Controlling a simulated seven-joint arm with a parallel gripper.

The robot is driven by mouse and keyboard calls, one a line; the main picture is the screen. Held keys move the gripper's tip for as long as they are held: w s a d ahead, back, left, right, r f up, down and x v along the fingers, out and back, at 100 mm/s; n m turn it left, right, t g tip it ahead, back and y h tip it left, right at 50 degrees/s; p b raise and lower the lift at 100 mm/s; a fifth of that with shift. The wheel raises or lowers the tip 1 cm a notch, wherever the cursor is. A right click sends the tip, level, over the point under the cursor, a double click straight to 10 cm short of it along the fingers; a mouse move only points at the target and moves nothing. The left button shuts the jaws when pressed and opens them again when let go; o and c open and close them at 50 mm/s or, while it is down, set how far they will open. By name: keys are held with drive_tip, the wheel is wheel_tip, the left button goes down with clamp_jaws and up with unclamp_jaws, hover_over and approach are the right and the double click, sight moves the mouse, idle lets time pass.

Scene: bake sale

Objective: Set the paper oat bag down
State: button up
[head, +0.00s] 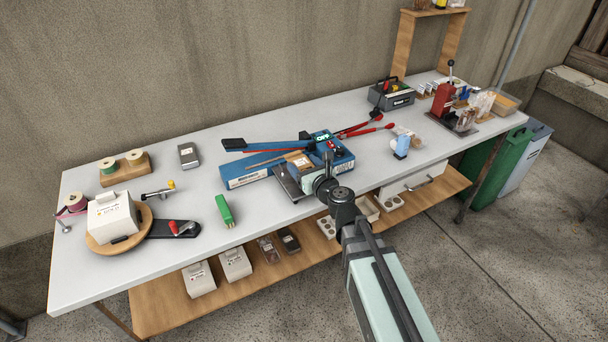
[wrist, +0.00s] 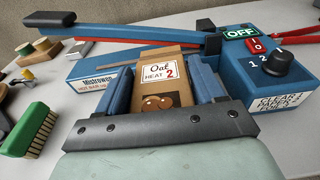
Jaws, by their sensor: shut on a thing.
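The brown paper oat bag (wrist: 163,77) is between the two blue fingers of my gripper (wrist: 172,80) in the wrist view. Its label reads "Oat HEAT 2", and a small window below shows brown contents. My gripper is shut on it. In the head view the bag (head: 298,161) shows just beyond my gripper (head: 306,172), over the front of the blue heat sealer (head: 248,174). The bag's lower end is hidden, and I cannot tell whether it touches anything.
The sealer's control box (wrist: 272,82) reads OFF, with its long arm (wrist: 120,32) lying to the left. A green brush (head: 224,210) stands left of my gripper. A light blue item (head: 402,146) is at right. The white table (head: 225,118) is bare behind the sealer.

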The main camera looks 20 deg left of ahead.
drive_tip(key=shift+f, duration=1.8)
drive_tip(key=shift+f, duration=0.15)
drive_tip(key=o, duration=0.8)
drive_tip(key=shift+c, duration=0.2)
drive_tip(key=shift+v, duration=2.5)
